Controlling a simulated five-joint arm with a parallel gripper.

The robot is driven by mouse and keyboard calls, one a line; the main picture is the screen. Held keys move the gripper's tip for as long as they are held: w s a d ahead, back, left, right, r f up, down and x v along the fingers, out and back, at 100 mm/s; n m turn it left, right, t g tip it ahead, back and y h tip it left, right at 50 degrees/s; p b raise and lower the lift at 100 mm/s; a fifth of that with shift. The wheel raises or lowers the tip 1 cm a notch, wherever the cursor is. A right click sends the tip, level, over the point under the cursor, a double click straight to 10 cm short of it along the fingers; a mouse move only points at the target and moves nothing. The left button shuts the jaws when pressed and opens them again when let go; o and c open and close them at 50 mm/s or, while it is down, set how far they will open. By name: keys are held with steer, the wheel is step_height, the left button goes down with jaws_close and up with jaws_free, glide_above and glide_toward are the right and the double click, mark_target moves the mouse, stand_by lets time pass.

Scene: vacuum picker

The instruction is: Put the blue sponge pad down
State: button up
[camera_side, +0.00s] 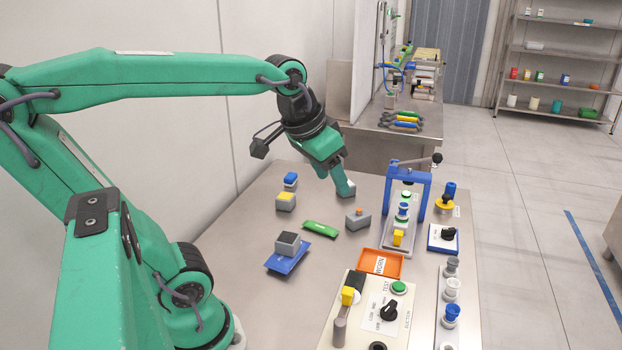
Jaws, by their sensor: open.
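A flat blue pad (273,262) lies tilted in the picture on the steel table, left of the middle. A grey block with a dark top (288,243) sits on it and hides part of it. I cannot tell for certain that this pad is the sponge pad. My gripper (345,187) is open, low over the back of the table, to the right of the pad and apart from it.
Blocks with a yellow top (286,201) and a blue top (290,181) stand behind the pad. A blue-framed press (405,205) and a control panel (345,340) crowd the right side.

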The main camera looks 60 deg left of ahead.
steer(key=s+d+f+m, duration=0.1)
steer(key=s+d+f, duration=0.2)
steer(key=s+f, duration=0.1)
steer(key=shift+s+f+t+h, duration=0.3)
steer(key=shift+s, duration=0.5)
stand_by(0.6)
